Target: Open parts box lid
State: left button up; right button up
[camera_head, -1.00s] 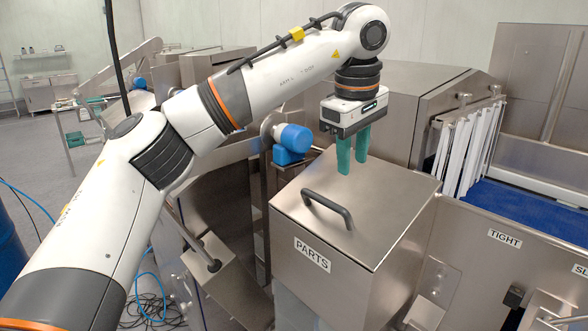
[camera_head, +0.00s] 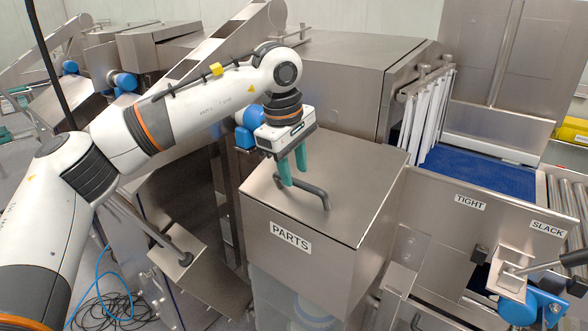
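The steel parts box (camera_head: 300,262) carries a "PARTS" label (camera_head: 290,238) on its front. Its flat lid (camera_head: 345,175) lies shut on top. A dark bar handle (camera_head: 316,192) stands up near the lid's left front side. My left gripper (camera_head: 293,178) points down at the handle's left end, its two teal fingers parted by a narrow gap. The fingers partly overlap the handle in the picture; I cannot tell whether they touch it. My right gripper is not in view.
A conveyor tunnel with white strip curtains (camera_head: 426,118) and a blue belt (camera_head: 475,170) stands behind and right. A blue motor (camera_head: 246,128) sits behind my gripper.

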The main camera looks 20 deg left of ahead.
pick_arm(q)
jog(key=shift+w+d+f, duration=0.1)
jog(key=shift+d+f, duration=0.1)
jog(key=shift+f, duration=0.6)
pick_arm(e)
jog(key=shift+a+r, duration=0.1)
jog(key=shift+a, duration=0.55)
pick_arm(q)
jog(key=shift+a, duration=0.1)
jog(key=shift+c, duration=0.6)
grip_shut()
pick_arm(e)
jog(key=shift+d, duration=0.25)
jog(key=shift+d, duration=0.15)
